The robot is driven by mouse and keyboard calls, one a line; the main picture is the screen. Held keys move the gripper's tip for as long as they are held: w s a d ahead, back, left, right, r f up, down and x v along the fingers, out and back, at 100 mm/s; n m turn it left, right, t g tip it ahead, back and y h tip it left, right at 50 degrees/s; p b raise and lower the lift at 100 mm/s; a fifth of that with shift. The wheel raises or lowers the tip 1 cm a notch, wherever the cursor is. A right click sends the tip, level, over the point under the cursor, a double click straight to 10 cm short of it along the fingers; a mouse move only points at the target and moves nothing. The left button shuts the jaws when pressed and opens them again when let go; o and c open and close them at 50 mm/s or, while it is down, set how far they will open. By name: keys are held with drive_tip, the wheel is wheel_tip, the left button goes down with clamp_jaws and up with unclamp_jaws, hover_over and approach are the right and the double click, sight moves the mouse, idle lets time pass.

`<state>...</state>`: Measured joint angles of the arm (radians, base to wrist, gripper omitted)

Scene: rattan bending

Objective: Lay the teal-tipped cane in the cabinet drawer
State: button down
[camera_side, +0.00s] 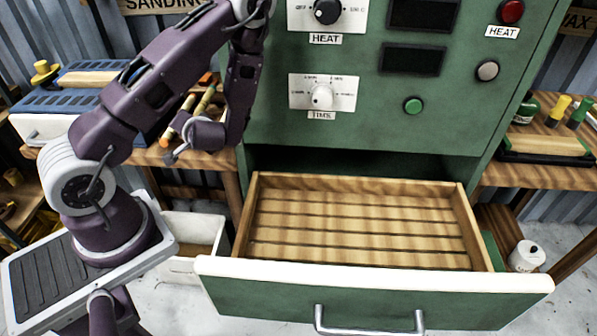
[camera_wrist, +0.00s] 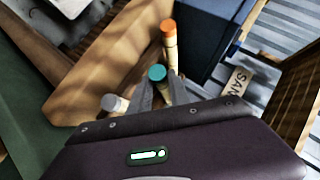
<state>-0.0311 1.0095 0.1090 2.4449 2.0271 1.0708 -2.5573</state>
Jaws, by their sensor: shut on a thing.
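The teal-tipped cane (camera_wrist: 157,73) shows its round teal end in the wrist view, between the fingers of my gripper (camera_wrist: 160,92), which is shut on it. Most of its length is hidden. In the side view my gripper (camera_side: 175,155) hangs at the front of the wooden bench left of the cabinet, and the teal tip cannot be made out there. The cabinet drawer (camera_side: 375,270) is pulled open, with a slatted wooden floor and nothing in it. My gripper is left of the drawer and above its level.
An orange-tipped cane (camera_wrist: 168,26) lies just beyond the held one, and a grey-tipped one (camera_wrist: 115,103) lies to its left. A blue rack (camera_side: 75,85) stands on the bench. A pale open bin (camera_side: 205,232) sits below, left of the drawer. The space above the drawer is clear.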

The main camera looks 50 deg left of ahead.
wheel_tip(320, 180, down, 3)
drive_tip(key=shift+a, duration=0.1)
drive_tip(key=s+d+r+n+g+h, duration=0.1)
drive_tip(key=s+d+r+g+h, duration=0.1)
drive_tip(key=s+d+r, duration=0.5)
drive_tip(key=s+d+r+g+h, duration=0.1)
drive_tip(key=s+d+r+g, duration=0.15)
drive_tip(key=d+r, duration=0.45)
drive_tip(key=d+r+m+t+h, duration=0.6)
drive_tip(key=d+r+t+h, duration=0.25)
drive_tip(key=d+r, duration=0.55)
drive_tip(key=w+d+f+m+g, duration=0.3)
drive_tip(key=w+d+f, duration=0.45)
drive_tip(key=d, duration=0.25)
drive_tip(key=shift+m+g+h, duration=0.35)
drive_tip(key=shift+m+g, duration=0.35)
drive_tip(key=d+f, duration=0.2)
drive_tip(key=d, duration=0.1)
drive_tip(key=d+f, duration=0.2)
drive_tip(key=d, duration=0.2)
drive_tip(key=d+f, duration=0.2)
drive_tip(key=d, duration=0.1)
drive_tip(key=shift+s+d+f, duration=0.2)
drive_tip(key=shift+f, duration=0.2)
drive_tip(key=shift+s+d+f, duration=0.15)
drive_tip(key=shift+d, duration=0.2)
